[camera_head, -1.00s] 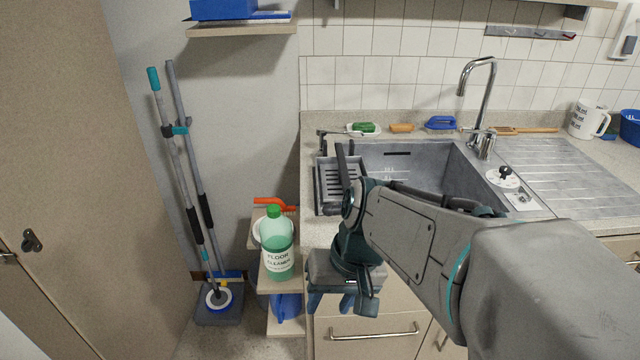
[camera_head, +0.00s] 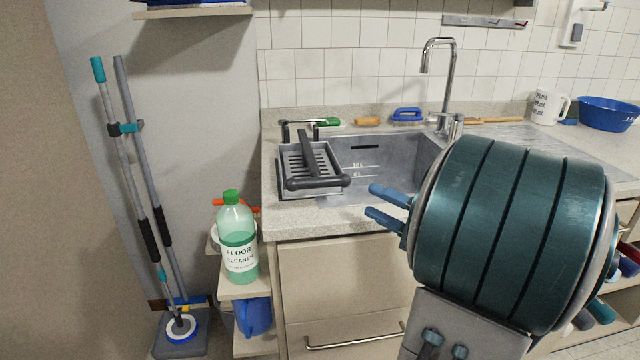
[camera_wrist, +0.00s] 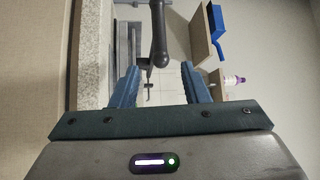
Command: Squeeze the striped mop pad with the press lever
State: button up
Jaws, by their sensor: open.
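The press lever (camera_head: 307,152) is a dark bar with a thick rounded crosspiece at its front end. It lies over a grey slotted press tray (camera_head: 290,178) at the left end of the sink. My gripper (camera_head: 370,200) is open and empty, to the right of the lever's crosspiece and apart from it, in front of the sink. In the wrist view the lever's rounded end (camera_wrist: 160,50) appears beyond the gap between my open fingers (camera_wrist: 160,78). I cannot make out a striped mop pad in either current view; the tray's inside is partly hidden by slats and lever.
A green floor cleaner bottle (camera_head: 238,245) stands on a low shelf left of the counter. Two mop poles (camera_head: 140,180) lean against the left wall. The sink basin (camera_head: 385,165) looks empty. A faucet (camera_head: 440,85) rises behind it. A drawer front (camera_head: 340,280) lies below.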

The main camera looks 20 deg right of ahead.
aim_at(325, 178)
jog(key=x, duration=1.3)
jog(key=shift+a, duration=0.1)
jog(key=shift+c, duration=0.2)
grip_shut()
